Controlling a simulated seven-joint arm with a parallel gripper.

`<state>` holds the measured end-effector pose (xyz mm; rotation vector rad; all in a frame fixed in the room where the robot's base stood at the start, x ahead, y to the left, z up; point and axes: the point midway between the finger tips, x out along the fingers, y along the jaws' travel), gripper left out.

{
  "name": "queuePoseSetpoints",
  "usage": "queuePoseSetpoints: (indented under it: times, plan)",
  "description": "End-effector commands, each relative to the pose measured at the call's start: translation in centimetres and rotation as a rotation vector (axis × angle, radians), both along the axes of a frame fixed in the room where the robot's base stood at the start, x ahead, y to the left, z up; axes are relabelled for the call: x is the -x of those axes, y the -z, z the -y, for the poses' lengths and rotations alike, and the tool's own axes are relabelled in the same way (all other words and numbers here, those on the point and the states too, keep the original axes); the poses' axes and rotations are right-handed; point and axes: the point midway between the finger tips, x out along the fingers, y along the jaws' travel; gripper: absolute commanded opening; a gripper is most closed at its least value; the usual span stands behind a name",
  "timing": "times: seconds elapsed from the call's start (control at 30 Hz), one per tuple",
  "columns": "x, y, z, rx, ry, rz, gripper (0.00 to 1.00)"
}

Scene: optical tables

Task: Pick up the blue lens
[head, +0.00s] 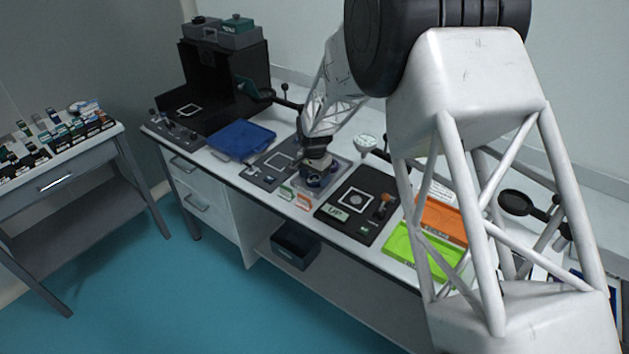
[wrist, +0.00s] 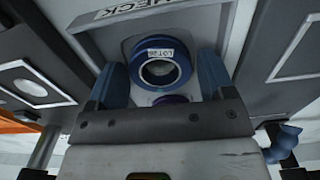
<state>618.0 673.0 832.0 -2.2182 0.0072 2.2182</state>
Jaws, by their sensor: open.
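The blue lens (wrist: 183,68) is a round blue ring with a clear centre and a white label on its rim, on a grey surface in the wrist view. My gripper (wrist: 162,60) has its two blue fingers apart, one on each side of the lens. Whether either finger touches it I cannot tell. In the head view my gripper (head: 317,174) is low over the workbench, and a blue ring shows at the fingers, partly hidden by them. A small dark purple round part (wrist: 170,99) shows between the lens and the gripper's palm.
A plate marked CHECK (wrist: 115,11) lies beyond the lens. On the bench are a blue tray (head: 241,139), a black board (head: 335,212), a green tray (head: 420,252) and an orange tray (head: 442,218). A magnifier (head: 515,202) stands at the right. A side table (head: 60,175) holds several small items.

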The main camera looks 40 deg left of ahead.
Motion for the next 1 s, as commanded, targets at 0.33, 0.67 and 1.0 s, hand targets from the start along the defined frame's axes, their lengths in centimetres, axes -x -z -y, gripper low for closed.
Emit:
queuePoseSetpoints:
  times: [0.33,0.67,1.0]
  plan:
    - [0.0,0.0,0.0,0.0,0.0,0.0,0.46]
    - [0.0,-0.1,0.0,0.0,0.0,0.0,0.37]
    - [0.0,-2.1,0.0,-0.001,0.0,0.001,0.37]
